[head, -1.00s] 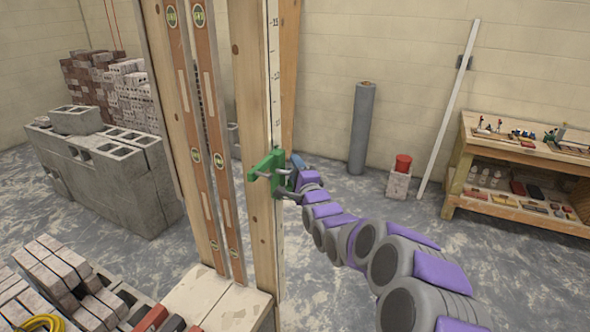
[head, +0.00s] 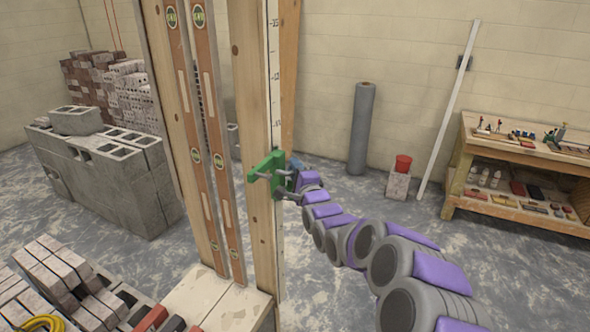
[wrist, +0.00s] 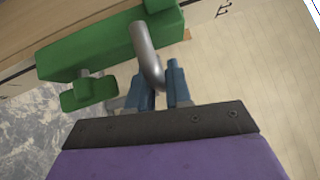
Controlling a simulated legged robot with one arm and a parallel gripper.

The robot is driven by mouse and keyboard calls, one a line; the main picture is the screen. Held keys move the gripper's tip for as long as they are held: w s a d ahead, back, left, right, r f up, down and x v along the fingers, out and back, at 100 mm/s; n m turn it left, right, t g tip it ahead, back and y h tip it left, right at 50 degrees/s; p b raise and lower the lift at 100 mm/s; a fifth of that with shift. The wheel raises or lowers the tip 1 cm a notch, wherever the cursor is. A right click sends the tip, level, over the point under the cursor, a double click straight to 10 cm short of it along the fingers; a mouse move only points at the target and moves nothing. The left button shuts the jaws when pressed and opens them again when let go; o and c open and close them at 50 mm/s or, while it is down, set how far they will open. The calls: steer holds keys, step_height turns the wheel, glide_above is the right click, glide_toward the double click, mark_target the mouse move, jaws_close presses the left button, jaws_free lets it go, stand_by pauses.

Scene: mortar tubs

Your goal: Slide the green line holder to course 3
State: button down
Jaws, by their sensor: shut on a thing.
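The green line holder (head: 265,174) sits on the upright wooden post (head: 255,110) that carries a white marked scale (head: 274,75). In the wrist view the holder (wrist: 105,46) lies across the post and has a grey metal bar and a green wing knob (wrist: 88,93). My gripper (head: 290,182) is at the holder's right side. In the wrist view its blue fingers (wrist: 160,85) are close around the lower end of the grey bar (wrist: 147,50). Scale marks near the holder are too small to match to a course.
Two long spirit levels (head: 210,130) stand left of the post. A block stack (head: 100,165) is at left, bricks (head: 60,270) at lower left. A grey roll (head: 360,128), a red container (head: 403,163) and a wooden workbench (head: 520,150) are at right. The floor between is clear.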

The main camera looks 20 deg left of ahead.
steer(key=shift+f, duration=0.1)
step_height(320, 180, down, 47)
steer(key=b, duration=0.6)
steer(key=shift+r+b, duration=0.2)
steer(key=shift+b, duration=0.1)
steer(key=shift+s, duration=0.1)
steer(key=c, duration=1.4)
jaws_free()
steer(key=shift+o, duration=1.3)
steer(key=p+v, duration=0.3)
steer(key=v, duration=1.4)
steer(key=shift+d+f, duration=0.1)
steer(key=shift+f, duration=0.05)
